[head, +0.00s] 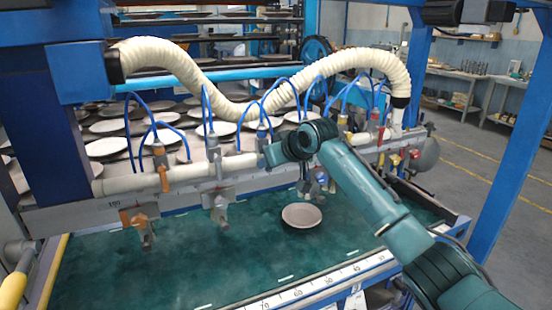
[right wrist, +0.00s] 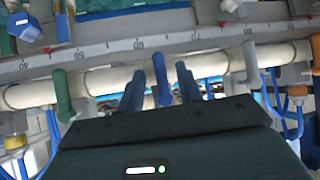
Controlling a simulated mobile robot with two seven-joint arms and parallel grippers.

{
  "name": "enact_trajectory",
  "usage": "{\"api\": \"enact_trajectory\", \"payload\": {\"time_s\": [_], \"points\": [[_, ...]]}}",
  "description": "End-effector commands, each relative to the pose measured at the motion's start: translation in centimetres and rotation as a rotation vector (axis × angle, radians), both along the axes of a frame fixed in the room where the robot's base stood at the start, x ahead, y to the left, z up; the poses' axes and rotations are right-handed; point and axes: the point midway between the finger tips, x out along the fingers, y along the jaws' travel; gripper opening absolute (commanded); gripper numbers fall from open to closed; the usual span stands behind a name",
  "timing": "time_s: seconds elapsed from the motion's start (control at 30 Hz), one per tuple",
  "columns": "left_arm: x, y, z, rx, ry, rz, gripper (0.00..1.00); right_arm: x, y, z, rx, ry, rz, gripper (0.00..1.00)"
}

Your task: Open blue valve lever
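The blue valve lever (right wrist: 163,90) shows in the right wrist view, hanging from the white pipe near the middle of the picture. My right gripper (right wrist: 159,74) is open, with one finger on each side of the lever. I cannot tell whether either finger touches it. In the head view, my right arm comes in from the right and its gripper (head: 276,154) is at the pipe, next to a bluish valve body (head: 262,131). The arm hides part of the valve row there. My left gripper is not in view.
Other valves line the pipe: orange (head: 160,156) and grey (head: 213,146) ones to the left, yellow and red (head: 415,154) ones to the right. A green lever (right wrist: 62,94) is left of the blue one. A plate (head: 301,215) lies on the green belt (head: 200,270).

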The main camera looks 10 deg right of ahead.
Motion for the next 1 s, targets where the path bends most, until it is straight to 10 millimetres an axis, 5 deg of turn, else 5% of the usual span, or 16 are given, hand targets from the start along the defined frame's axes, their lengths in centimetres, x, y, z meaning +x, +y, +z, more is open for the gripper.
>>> {"api": "enact_trajectory", "payload": {"time_s": [0.23,0.7,1.0], "points": [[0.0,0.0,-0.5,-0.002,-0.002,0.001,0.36,-1.6,-1.0,1.4,0.001,-0.004,0.0,0.35],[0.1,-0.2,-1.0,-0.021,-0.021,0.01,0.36,-8.2,-4.5,7.0,0.0,-0.004,-0.001,0.35],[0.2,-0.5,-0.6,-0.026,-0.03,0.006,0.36,-9.2,-5.1,7.9,0.0,0.001,0.0,0.35]]}}
